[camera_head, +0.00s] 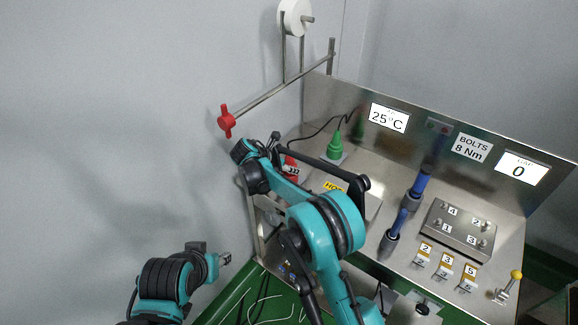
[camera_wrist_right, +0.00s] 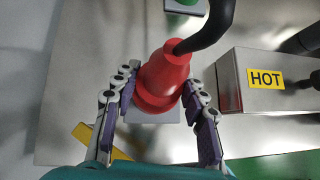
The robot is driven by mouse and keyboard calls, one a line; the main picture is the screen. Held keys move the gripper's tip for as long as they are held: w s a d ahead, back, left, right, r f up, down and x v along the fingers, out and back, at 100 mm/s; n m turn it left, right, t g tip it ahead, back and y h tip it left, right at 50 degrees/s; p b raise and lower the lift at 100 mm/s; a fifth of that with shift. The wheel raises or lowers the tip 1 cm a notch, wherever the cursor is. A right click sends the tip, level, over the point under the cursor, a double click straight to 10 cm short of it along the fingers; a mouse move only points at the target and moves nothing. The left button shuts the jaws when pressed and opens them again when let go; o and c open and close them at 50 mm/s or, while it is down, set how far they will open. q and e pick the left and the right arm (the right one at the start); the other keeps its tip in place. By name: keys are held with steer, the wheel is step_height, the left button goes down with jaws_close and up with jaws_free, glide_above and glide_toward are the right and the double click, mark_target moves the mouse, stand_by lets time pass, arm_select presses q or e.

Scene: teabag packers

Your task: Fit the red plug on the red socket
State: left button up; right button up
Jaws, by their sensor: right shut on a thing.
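The red plug (camera_wrist_right: 160,82) is between the two fingers of my right gripper (camera_wrist_right: 165,105), shut on it in the right wrist view. A black cable leaves its narrow end. A pale grey plate (camera_wrist_right: 150,116) shows under the plug; the red socket itself is hidden, and I cannot tell whether the plug is seated. In the head view a bit of red (camera_head: 291,168) shows behind my right arm, and the right gripper (camera_head: 276,142) is largely hidden there. My left gripper (camera_head: 225,258) is low on the left, away from the plug; its jaws are too small to read.
A box marked HOT (camera_wrist_right: 275,80) stands close to the right of the plug. A green plug (camera_head: 335,147) stands behind on the metal bench. Blue-handled tools (camera_head: 420,183) and a bolt plate (camera_head: 459,229) are at right. A red-handled rod (camera_head: 227,121) juts out at left.

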steer(key=o, duration=1.3)
steer(key=v, duration=1.2)
steer(key=s+d+r+m+y, duration=0.1)
steer(key=s+d+r+m, duration=0.1)
steer(key=s+d+m, duration=0.3)
steer(key=s+d+r+m+g+y, duration=0.1)
steer(key=s+d+r+m, duration=0.2)
steer(key=s+d, duration=0.3)
steer(key=s+d+r+m+y, duration=0.1)
steer(key=s+d+r+m, duration=0.1)
steer(key=s+d+m, duration=0.4)
steer(key=s+d+f+m+y, duration=0.1)
steer(key=s+d+f+m, duration=0.2)
steer(key=s+m, duration=0.3)
steer(key=s+d+f+m+t+y, duration=0.1)
steer(key=s+d+f+m+y, duration=0.1)
steer(key=s+m, duration=0.5)
steer(key=s+d+f, duration=0.1)
steer(key=s+d, duration=0.1)
steer(key=s, duration=0.1)
steer(key=shift+s+f+t, duration=0.2)
steer(key=shift+f+t, duration=0.1)
